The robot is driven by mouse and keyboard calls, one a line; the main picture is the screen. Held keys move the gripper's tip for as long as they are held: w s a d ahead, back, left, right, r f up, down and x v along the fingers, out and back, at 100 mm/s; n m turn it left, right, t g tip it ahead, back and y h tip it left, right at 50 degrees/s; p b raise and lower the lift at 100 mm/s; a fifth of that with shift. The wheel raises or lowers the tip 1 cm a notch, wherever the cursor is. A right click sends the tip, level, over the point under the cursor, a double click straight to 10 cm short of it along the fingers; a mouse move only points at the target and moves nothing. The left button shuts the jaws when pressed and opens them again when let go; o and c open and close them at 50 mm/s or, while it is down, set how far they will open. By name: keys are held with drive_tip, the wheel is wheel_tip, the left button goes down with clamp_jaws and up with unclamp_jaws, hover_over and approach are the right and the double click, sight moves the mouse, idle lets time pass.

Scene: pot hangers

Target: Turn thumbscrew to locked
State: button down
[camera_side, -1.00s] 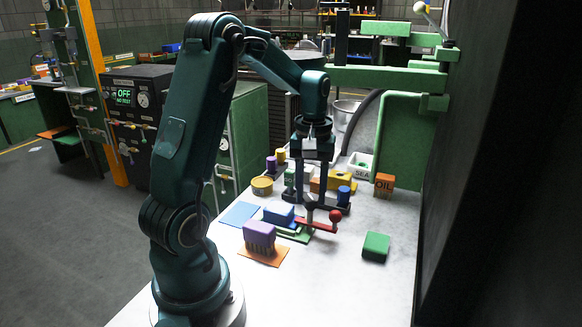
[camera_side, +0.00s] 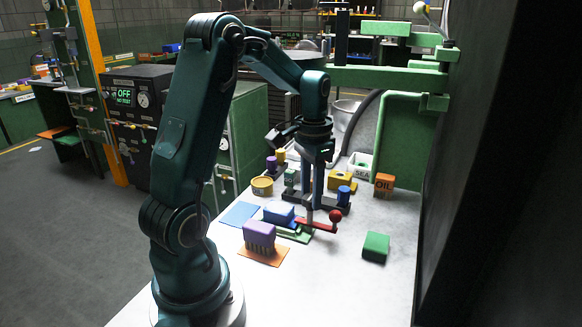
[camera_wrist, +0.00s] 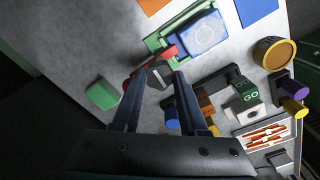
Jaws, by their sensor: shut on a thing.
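The thumbscrew (camera_wrist: 159,73) has a grey head with a light slot line, seen between my fingertips in the wrist view. My gripper (camera_side: 314,207) points down in the side view, with its jaws closed on the head. A red bar (camera_side: 320,225) with a red ball (camera_side: 336,215) lies at the screw; in the wrist view, my left finger partly hides the red part. I cannot read any lock marking.
A purple block (camera_side: 259,235) stands on an orange mat at the front. A green block (camera_side: 376,246) and an orange oil box (camera_side: 384,184) stand to the right. Several small parts, including a blue cylinder (camera_side: 344,195), crowd behind my gripper. The front right of the table is clear.

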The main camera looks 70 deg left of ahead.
drive_tip(key=shift+m, duration=0.5)
drive_tip(key=shift+s, duration=0.1)
drive_tip(key=shift+c, duration=2.2)
unclamp_jaws()
drive_tip(key=shift+r, duration=0.15)
drive_tip(key=shift+r, duration=2.45)
